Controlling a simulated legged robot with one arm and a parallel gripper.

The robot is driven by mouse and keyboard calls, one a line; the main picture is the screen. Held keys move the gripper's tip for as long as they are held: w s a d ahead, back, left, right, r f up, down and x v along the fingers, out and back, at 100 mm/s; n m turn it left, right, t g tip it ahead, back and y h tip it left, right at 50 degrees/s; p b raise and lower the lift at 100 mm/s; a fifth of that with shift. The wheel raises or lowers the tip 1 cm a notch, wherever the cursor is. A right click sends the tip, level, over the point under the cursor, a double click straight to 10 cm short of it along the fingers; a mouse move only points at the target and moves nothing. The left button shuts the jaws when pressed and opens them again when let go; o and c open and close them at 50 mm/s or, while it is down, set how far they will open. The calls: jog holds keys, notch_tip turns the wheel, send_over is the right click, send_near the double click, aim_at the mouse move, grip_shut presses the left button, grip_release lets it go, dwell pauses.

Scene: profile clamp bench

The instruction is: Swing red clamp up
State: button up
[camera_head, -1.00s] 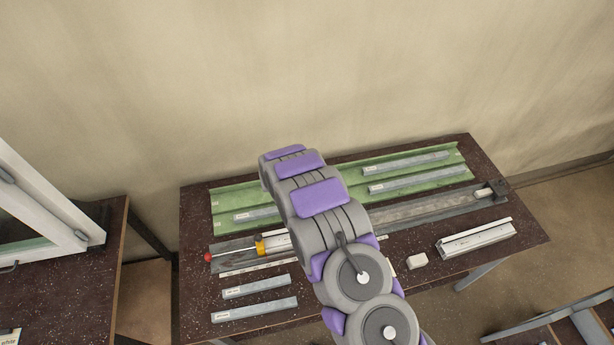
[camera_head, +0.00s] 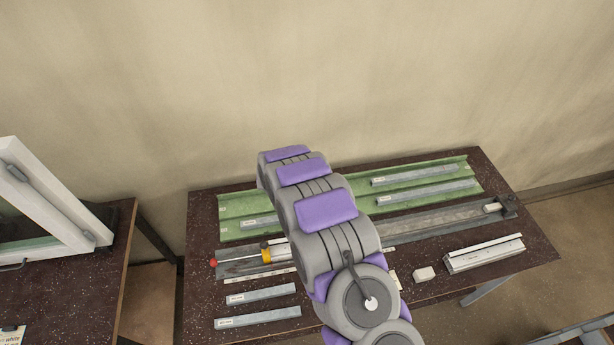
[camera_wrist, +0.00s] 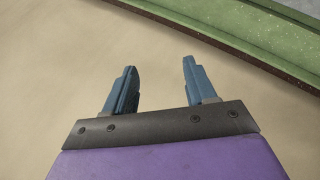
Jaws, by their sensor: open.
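The red clamp shows in the head view as a red knob (camera_head: 213,263) on a thin rod at the left end of the long grey profile rail (camera_head: 240,268). The rod runs low and roughly along the rail toward a yellow part (camera_head: 266,252). My gripper shows in the wrist view (camera_wrist: 160,85) with two blue fingers apart and nothing between them. It points at plain beige surface, with no clamp in that view. In the head view my arm hides the gripper and the middle of the rail.
A green tray (camera_head: 232,208) with several grey bars lies along the back of the dark bench (camera_head: 202,215). Loose bars (camera_head: 258,318) lie at the front left. A white block (camera_head: 424,273) and a pale profile (camera_head: 485,254) lie at the front right. A white window frame (camera_head: 50,205) stands at left.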

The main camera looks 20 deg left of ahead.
jog(key=shift+s+r, duration=0.1)
dwell(0.5)
jog(key=b+v, duration=0.1)
jog(key=v, duration=1.6)
jog(key=shift+a, duration=0.1)
jog(key=shift+c, duration=0.3)
